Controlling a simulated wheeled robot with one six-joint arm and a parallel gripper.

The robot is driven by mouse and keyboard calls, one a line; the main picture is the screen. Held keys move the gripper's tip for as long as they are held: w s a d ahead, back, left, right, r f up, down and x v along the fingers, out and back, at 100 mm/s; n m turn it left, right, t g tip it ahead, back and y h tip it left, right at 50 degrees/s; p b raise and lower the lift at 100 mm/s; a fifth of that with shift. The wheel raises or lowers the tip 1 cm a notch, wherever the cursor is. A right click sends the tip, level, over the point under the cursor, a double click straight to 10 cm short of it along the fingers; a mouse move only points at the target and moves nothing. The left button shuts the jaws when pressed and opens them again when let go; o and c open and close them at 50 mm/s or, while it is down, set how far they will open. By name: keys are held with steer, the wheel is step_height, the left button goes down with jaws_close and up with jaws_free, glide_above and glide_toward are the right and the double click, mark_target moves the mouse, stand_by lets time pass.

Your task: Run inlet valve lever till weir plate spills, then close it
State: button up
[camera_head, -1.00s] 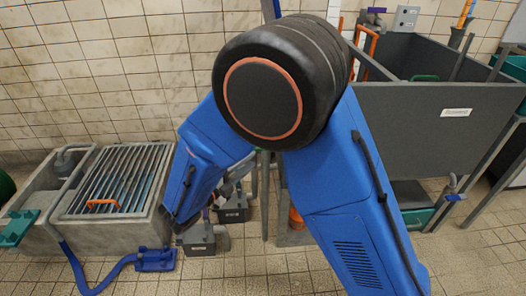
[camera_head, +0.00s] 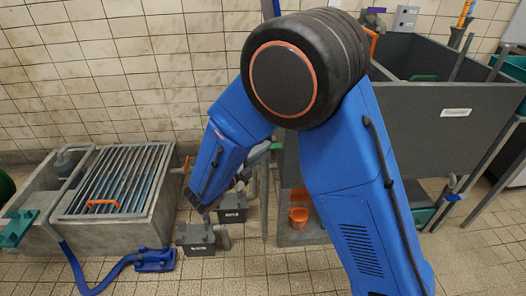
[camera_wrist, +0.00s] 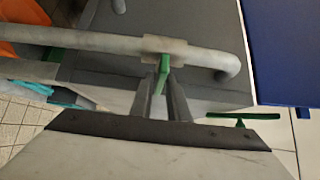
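In the wrist view a green valve lever (camera_wrist: 162,74) hangs from a fitting on a horizontal grey pipe (camera_wrist: 95,41). My gripper (camera_wrist: 160,80) has its two dark fingers on either side of this lever, with the lever between the tips. I cannot tell whether the fingers press on it. A second green handle (camera_wrist: 240,122) lies to the right, apart from the fingers. In the head view my blue arm covers the middle, and the fingertips and that lever cannot be made out. I cannot pick out the weir plate for certain.
A concrete basin with a bar grating (camera_head: 118,180) stands at the left, with a blue hose (camera_head: 105,278) on the floor before it. Small grey boxes (camera_head: 196,238) stand near my forearm. A large grey tank (camera_head: 440,125) fills the right; an orange bucket (camera_head: 298,215) sits below.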

jaws_close()
steer(key=shift+d+r+m+g+y, duration=0.25)
steer(key=shift+m+g+y, duration=0.5)
steer(key=shift+m+y, duration=1.05)
steer(key=shift+d+r+m+g+y, duration=0.2)
steer(key=shift+m+g+y, duration=0.8)
steer(key=shift+y, duration=1.4)
steer(key=shift+d+r+m+g+y, duration=0.25)
steer(key=shift+m+g+y, duration=0.3)
steer(key=shift+m+y, duration=1.35)
steer(key=shift+y, duration=0.3)
